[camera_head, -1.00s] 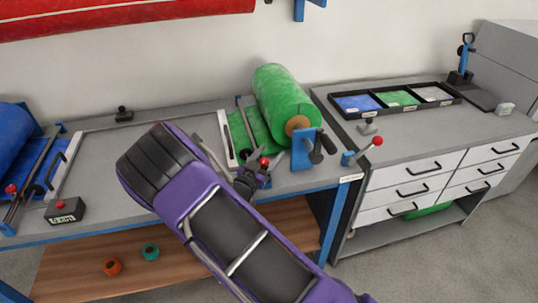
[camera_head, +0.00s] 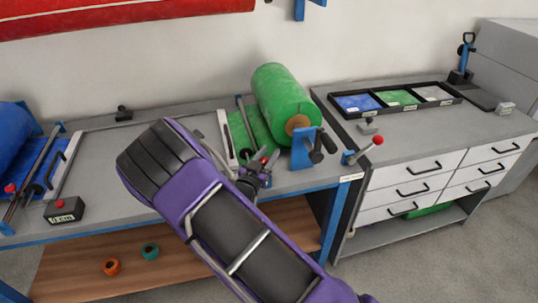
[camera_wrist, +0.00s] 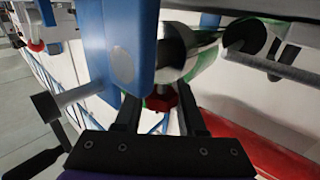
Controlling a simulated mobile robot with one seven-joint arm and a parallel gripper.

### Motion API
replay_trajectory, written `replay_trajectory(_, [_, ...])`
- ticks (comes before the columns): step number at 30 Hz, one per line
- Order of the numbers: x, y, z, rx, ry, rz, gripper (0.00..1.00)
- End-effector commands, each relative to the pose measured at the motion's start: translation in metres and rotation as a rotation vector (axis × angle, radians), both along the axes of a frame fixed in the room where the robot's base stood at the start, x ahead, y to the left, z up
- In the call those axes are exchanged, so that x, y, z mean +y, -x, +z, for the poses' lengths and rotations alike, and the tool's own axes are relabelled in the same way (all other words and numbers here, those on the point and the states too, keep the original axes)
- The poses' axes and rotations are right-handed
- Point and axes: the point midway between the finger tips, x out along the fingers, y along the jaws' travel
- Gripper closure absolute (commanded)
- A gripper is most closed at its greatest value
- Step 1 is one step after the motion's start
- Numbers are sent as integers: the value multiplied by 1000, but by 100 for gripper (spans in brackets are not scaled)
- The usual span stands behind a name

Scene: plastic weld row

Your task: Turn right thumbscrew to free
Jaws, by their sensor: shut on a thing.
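A red knob (camera_head: 264,160), which looks like the thumbscrew, sits at the near end of the bar beside the green roll (camera_head: 283,98). My gripper (camera_head: 260,168) is at this knob, low over the bench's front part. In the wrist view the red knob (camera_wrist: 161,99) lies between the fingertips of my gripper (camera_wrist: 158,108), and the jaws are shut on it. The fingers partly cover it, and how far it is turned cannot be told. A blue bracket (camera_wrist: 128,45) stands close to the left of the fingers.
The blue roll bracket (camera_head: 303,152) with a black crank knob (camera_head: 317,156) stands just right of my gripper. A red-tipped lever (camera_head: 377,141) is farther right. A black box (camera_head: 65,212) with a red button sits at the left. The grey bench top (camera_head: 100,165) between is mostly clear.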

Motion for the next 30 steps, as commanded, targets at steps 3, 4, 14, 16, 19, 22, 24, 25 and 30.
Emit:
replay_trajectory(3, [1, 0, -2, 3, 1, 70, 100])
replay_trajectory(4, [1, 0, -2, 2, 0, 91, 100])
replay_trajectory(14, [8, -2, -3, 2, -2, 319, 100])
replay_trajectory(16, [9, -2, -2, 1, -1, 358, 100])
replay_trajectory(19, [11, -2, -2, 2, -1, 403, 100])
replay_trajectory(22, [12, -2, -2, 1, -1, 438, 100])
replay_trajectory(24, [13, -2, -1, 1, 0, 454, 100])
replay_trajectory(25, [13, -2, -1, 1, 0, 459, 100])
replay_trajectory(30, [14, -2, 0, 0, 0, 476, 100])
